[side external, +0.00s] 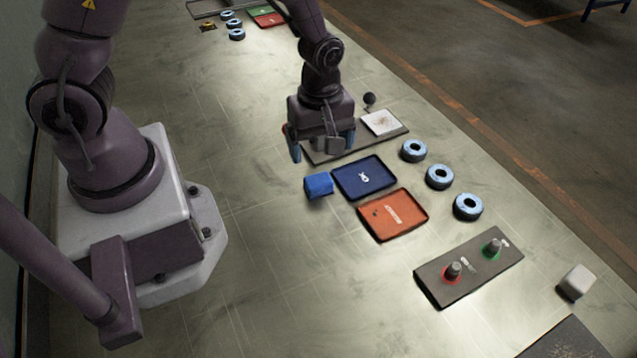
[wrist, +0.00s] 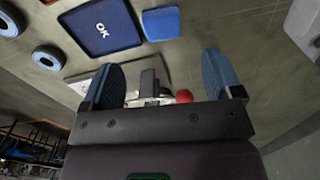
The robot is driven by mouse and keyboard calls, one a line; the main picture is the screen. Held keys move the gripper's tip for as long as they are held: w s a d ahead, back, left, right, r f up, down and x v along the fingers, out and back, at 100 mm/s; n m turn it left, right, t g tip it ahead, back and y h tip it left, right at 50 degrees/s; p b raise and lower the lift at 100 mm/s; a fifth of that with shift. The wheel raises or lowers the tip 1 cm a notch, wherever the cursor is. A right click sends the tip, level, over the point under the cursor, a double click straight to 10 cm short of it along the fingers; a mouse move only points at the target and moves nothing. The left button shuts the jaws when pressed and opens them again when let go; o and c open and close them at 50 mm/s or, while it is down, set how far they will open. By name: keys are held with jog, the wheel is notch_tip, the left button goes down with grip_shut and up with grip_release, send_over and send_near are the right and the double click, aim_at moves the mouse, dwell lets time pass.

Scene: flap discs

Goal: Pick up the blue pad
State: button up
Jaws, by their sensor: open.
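The blue pad (side external: 318,186) is a small blue block lying on the table, just left of the blue tray (side external: 378,184) marked OK. In the wrist view the pad (wrist: 161,23) is near the top edge, beside the blue tray (wrist: 85,40). My gripper (side external: 322,150) is above the table, beyond the pad in the side view, over the near end of a dark plate. Its two blue fingers are apart with nothing held between them, as the wrist view (wrist: 163,68) also shows. The pad lies clear of the fingers.
An orange tray (side external: 400,220) adjoins the blue tray. Several flap discs (side external: 440,176) stand in a row at right. A dark plate (side external: 390,139) with a white square is behind. A button panel (side external: 469,266) and white block (side external: 577,281) are nearer. Table left of the pad is clear.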

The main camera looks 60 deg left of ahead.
aim_at(318, 179)
notch_tip(318, 179, down, 9)
jog(key=shift+s+a+r, duration=0.1)
jog(key=shift+a+r, duration=0.05)
dwell(0.4)
jog(key=shift+c, duration=0.2)
jog(key=c, duration=1)
